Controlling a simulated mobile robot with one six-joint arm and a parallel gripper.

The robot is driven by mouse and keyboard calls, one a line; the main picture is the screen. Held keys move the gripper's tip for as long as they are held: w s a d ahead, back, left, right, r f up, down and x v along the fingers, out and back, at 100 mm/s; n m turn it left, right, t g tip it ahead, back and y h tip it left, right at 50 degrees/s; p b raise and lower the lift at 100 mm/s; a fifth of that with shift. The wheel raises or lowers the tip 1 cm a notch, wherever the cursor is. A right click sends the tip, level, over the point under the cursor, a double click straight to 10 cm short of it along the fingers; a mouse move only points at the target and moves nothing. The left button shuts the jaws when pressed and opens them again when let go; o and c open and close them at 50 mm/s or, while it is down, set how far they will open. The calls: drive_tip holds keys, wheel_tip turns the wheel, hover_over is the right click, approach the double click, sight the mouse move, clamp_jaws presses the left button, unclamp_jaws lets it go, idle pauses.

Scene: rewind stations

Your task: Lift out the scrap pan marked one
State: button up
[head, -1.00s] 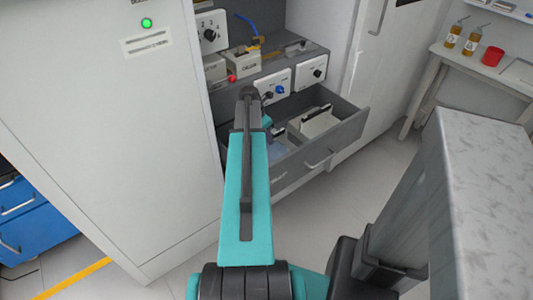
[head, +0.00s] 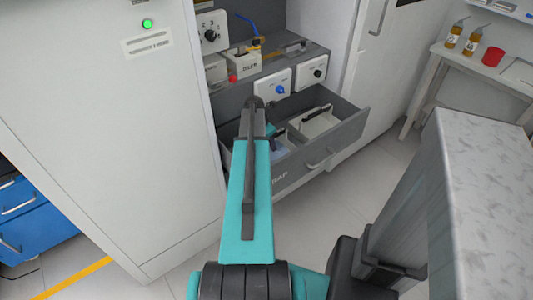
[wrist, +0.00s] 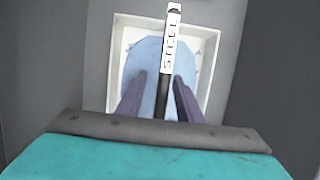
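In the wrist view a square white pan (wrist: 213,42) holds a light blue, rounded piece. A dark handle bar with a white label (wrist: 171,45) crosses over the pan; the lettering seems to read "STEEL", and I see no mark "one". My gripper (wrist: 159,77) is open, its two dark fingers above the pan on either side of the bar, with gaps at both sides. In the head view a second white pan with a dark handle (head: 318,122) sits in the open drawer (head: 335,138). My arm hides the gripper and part of the nearer pan there.
The drawer walls enclose the pans. Above them is a grey shelf with small white control boxes (head: 272,85) and a labelled box (head: 243,62). A tall grey cabinet (head: 110,110) stands close on the left. A pale speckled block (head: 485,190) is at the right.

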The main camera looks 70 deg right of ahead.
clamp_jaws()
idle(1.4)
